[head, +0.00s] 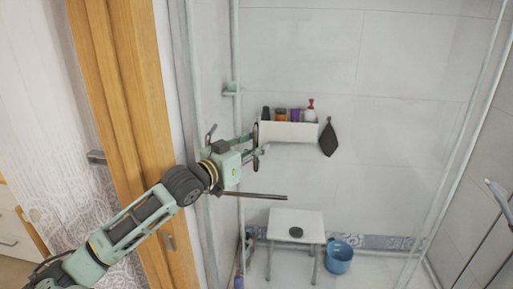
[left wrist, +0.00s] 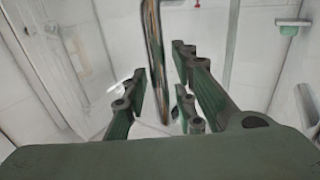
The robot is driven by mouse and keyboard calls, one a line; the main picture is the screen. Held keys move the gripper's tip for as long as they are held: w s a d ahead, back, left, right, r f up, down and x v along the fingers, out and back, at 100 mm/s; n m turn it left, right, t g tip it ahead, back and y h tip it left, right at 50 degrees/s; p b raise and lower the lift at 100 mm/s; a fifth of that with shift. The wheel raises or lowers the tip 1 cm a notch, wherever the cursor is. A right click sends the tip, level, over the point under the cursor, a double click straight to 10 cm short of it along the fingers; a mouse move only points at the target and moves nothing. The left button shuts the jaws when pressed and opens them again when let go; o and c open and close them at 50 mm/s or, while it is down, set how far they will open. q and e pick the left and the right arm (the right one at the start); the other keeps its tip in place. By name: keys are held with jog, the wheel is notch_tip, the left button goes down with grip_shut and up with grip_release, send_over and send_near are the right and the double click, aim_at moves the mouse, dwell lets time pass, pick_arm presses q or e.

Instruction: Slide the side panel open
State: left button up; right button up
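The side panel appears to be a clear glass shower panel; its extent is hard to tell, but a pale upright edge (head: 236,50) shows left of centre in the head view. A slim dark upright handle (head: 255,133) shows at my left gripper (head: 252,148). In the left wrist view a long shiny bar (left wrist: 153,45), which seems to be this handle, runs between the spread fingers of the left gripper (left wrist: 160,100). Gaps show on both sides of it, so the gripper is open around or just before it. Contact cannot be told. My right gripper is out of view.
A wooden door frame (head: 133,90) stands close to my left arm. Beyond the glass are a shelf with bottles (head: 288,132), a white stool (head: 310,222) and a blue bucket (head: 340,255). A dark horizontal rod (head: 255,195) lies just below the gripper.

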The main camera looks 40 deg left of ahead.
pick_arm(q)
jog(key=shift+o, duration=0.4)
jog(key=s, duration=1.2)
jog(key=shift+s+d, duration=0.15)
jog(key=shift+r, duration=0.1)
